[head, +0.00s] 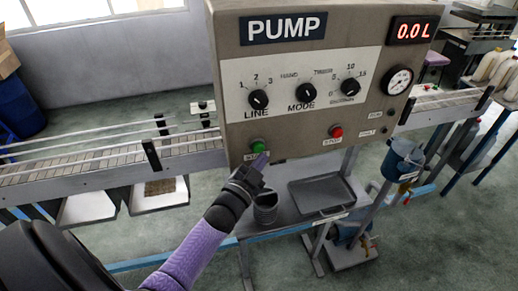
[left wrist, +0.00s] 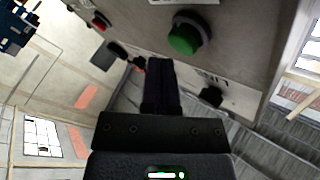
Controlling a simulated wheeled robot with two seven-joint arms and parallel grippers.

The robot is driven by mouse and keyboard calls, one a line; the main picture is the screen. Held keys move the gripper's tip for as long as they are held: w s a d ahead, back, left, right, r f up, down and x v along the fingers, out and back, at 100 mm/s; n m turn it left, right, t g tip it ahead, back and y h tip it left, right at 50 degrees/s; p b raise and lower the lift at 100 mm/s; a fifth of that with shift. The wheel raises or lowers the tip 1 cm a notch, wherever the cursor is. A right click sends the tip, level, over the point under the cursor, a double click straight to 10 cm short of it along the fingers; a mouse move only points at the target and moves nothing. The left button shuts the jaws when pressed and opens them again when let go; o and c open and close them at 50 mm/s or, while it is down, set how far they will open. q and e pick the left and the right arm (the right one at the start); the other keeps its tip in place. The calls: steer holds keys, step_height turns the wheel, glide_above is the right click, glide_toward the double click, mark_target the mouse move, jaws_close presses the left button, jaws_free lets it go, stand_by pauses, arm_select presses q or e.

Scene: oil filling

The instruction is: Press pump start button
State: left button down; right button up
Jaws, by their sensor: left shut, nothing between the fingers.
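The grey pump panel (head: 320,120) with the PUMP label fills the upper middle of the head view. Its green button (head: 257,146) sits at the lower left, and its red button (head: 336,131) is to the right. My left gripper (head: 260,160) is shut and empty, its tip just below the green button. In the left wrist view the closed fingers (left wrist: 160,80) point at the panel, beside the green button (left wrist: 185,35); I cannot tell whether they touch the panel. The red button (left wrist: 100,22) shows at the upper left there. My right gripper is not in view.
A conveyor (head: 90,160) runs behind. A tray (head: 320,193) and dark container (head: 265,208) stand below on a table.

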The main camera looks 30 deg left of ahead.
arm_select(q)
steer(key=shift+a, duration=0.1)
steer(key=shift+w+a, duration=0.2)
steer(key=shift+w, duration=0.05)
steer(key=shift+w+a+b, duration=0.35)
steer(key=shift+a+b, duration=0.1)
steer(key=shift+b, duration=0.05)
stand_by(0.7)
steer(key=shift+d, duration=0.1)
steer(key=shift+s+d+p, duration=0.6)
steer(key=shift+d, duration=0.05)
steer(key=s+d+p, duration=0.2)
steer(key=s+d, duration=0.1)
steer(key=shift+s+d, duration=0.15)
steer(key=shift+d, duration=0.25)
